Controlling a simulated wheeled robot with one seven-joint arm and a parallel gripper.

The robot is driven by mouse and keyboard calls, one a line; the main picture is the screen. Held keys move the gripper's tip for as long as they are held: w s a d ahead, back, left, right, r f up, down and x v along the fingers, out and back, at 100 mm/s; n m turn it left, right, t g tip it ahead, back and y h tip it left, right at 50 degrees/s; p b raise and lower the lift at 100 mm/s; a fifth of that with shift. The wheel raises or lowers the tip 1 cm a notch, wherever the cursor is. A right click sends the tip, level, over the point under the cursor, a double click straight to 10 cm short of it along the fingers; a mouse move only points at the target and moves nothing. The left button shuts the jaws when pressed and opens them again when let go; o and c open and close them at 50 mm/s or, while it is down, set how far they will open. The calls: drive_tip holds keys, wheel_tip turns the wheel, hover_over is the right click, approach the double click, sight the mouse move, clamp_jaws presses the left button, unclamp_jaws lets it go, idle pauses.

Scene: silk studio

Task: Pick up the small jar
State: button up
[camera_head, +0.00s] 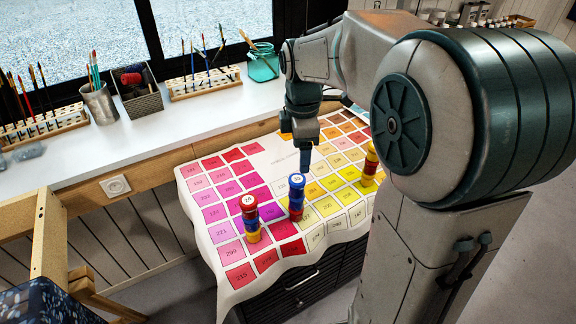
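Small round jars stand in short stacks on a colour-chart cloth (330,228). A red and yellow stack (370,163) is partly hidden by my arm at the right. Which jar the task means is unclear. My gripper (305,158) points down just behind and above the blue-topped stack, seemingly apart from it. Its fingers show edge-on, so their opening cannot be seen.
A white window counter (150,130) runs behind the cloth. It bears a teal glass jar (263,66), brush racks (205,84), a metal brush cup (100,104) and a dark basket (139,95). A wooden chair (50,245) stands at lower left.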

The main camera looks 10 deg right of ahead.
sight(296, 179)
drive_tip(key=w+f+n, duration=0.1)
drive_tip(key=f, duration=0.2)
drive_tip(key=w+f+n, duration=0.1)
drive_tip(key=f, duration=0.2)
drive_tip(key=w+f+n, duration=0.1)
drive_tip(key=f, duration=0.2)
drive_tip(key=shift+w+f, duration=0.1)
drive_tip(key=shift+w, duration=0.1)
drive_tip(key=shift+w+d+f, duration=0.1)
drive_tip(key=shift+w+f, duration=0.05)
drive_tip(key=shift+f, duration=1.2)
drive_tip(key=shift+w+f, duration=0.15)
drive_tip(key=shift+f, duration=1.2)
drive_tip(key=shift+c, duration=0.4)
drive_tip(key=c, duration=1)
